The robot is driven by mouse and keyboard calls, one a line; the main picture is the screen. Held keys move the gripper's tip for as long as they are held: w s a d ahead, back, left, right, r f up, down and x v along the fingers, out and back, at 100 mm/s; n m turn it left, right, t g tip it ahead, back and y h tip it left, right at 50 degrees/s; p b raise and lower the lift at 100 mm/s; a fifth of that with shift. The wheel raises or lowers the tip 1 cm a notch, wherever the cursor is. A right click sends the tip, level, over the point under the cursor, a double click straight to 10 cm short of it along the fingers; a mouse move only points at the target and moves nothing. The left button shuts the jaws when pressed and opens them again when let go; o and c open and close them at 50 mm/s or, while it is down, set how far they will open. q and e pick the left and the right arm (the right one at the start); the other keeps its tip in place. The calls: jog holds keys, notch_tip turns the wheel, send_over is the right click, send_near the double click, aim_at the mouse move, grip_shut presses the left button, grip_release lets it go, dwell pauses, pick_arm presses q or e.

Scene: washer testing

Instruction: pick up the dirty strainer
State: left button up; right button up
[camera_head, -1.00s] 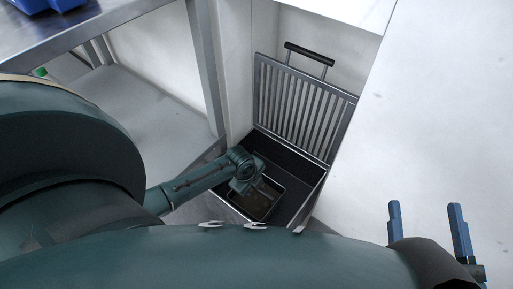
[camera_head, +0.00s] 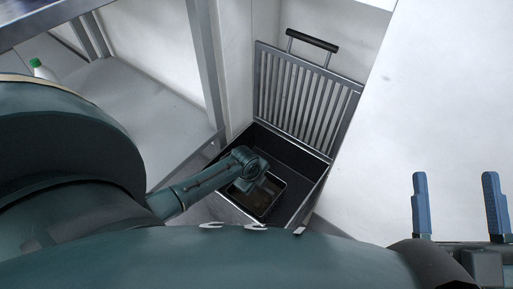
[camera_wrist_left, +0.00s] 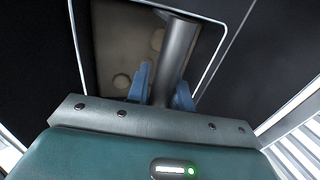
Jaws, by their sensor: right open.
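The dirty strainer (camera_head: 266,206) is a dark rectangular basket with a pale rim and a stained brown bottom. It sits inside the dark open bin in the head view. In the left wrist view the strainer (camera_wrist_left: 115,50) shows round stains, and a grey bar-like handle rises from it. My left gripper (camera_head: 252,184) is down over the strainer. Its blue fingers (camera_wrist_left: 162,88) flank the bar closely, with little gap, and look shut on it; the contact itself is partly hidden. My right gripper (camera_head: 456,205) is open and empty at the lower right.
The dark bin (camera_head: 300,170) surrounds the strainer with close walls. A slatted metal grate (camera_head: 300,100) with a black handle stands upright behind it. A white panel (camera_head: 430,100) rises on the right. A metal shelf frame (camera_head: 208,70) and a green-capped bottle (camera_head: 37,68) are on the left.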

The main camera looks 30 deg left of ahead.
pick_arm(q)
grip_shut()
dwell(1.0)
